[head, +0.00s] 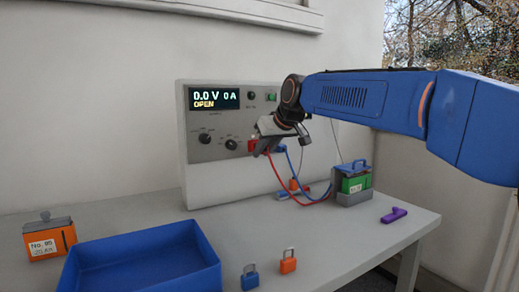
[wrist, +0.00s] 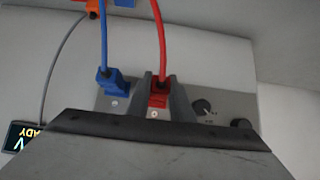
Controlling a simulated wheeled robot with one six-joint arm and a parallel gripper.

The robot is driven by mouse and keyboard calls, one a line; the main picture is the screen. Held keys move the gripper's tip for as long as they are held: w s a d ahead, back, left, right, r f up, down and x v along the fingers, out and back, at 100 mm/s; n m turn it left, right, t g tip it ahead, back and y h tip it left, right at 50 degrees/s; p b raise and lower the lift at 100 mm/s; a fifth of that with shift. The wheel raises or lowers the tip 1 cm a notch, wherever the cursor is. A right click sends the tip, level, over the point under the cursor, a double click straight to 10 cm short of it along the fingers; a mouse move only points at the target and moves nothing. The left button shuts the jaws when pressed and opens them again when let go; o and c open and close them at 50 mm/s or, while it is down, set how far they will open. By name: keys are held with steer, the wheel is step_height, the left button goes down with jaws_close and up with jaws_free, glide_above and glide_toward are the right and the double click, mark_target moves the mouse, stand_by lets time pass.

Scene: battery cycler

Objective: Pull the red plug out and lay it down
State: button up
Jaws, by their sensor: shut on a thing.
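The red plug (head: 252,146) is at the front panel of the battery cycler (head: 184,150), with a red cable hanging from it. My gripper (head: 262,146) is at the panel and shut on the red plug. In the wrist view the red plug (wrist: 158,101) sits between the two fingers, its red cable leading away toward the top. I cannot tell exactly how deep the plug sits in its socket. A blue plug (wrist: 112,82) is at the panel beside it, outside the fingers.
A green battery in a grey holder (head: 352,198) stands on the table at right, with a purple object (head: 394,215) near it. A blue tray (head: 140,262), blue padlock (head: 250,277), orange padlock (head: 288,261) and orange box (head: 48,240) are in front.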

steer(key=shift+s+d, duration=0.65)
steer(key=shift+s, duration=0.3)
steer(key=shift+s+d, duration=0.6)
steer(key=shift+s, duration=0.3)
steer(key=shift+s, duration=0.2)
